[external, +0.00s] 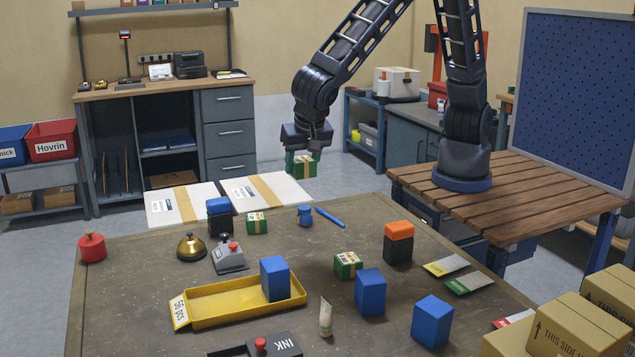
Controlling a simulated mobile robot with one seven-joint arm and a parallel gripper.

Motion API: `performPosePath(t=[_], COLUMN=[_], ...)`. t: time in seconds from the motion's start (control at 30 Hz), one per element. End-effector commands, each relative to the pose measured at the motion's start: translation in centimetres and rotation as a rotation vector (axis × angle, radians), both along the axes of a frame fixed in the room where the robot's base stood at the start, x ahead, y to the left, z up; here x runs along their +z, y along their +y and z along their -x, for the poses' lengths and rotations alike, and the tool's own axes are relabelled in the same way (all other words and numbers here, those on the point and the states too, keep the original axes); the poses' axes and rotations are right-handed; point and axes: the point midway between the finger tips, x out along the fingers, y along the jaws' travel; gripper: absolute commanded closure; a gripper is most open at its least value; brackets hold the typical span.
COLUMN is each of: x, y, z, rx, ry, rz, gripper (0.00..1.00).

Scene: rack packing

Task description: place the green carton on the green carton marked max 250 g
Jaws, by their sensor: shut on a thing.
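My gripper (303,150) is shut on a green carton (304,168) with a tan band. It holds the carton in the air above the far edge of the table, to the right of the white boxes. Two more green cartons with tan bands stand on the table. One green carton (257,223) is near the far edge, beside a blue-and-black stack. The other green carton (348,264) is near the middle, behind a blue block. The markings on them are too small to read, so I cannot tell which is marked max 250 g.
A yellow tray (240,313) holds a blue block (275,279). Blue blocks (370,293) (432,321), an orange-and-black stack (398,243) and a blue-and-black stack (219,217) stand around. Bare tabletop lies between the green cartons.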

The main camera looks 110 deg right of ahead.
Motion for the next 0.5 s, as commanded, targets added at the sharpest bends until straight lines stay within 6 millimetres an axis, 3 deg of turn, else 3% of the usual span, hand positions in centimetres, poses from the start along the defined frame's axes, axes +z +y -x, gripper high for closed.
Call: performPosePath(t=[0.03, 0.3, 0.5], x=[0.3, 1.8, 2.6], y=[1.7, 8.8, 12.1], z=[0.5, 3.6, 5.4], rx=[0.006, 0.002, -0.001], ry=[-0.002, -0.001, 0.000], rz=[-0.001, -0.002, -0.001], gripper=[0.79, 0.79, 0.79])
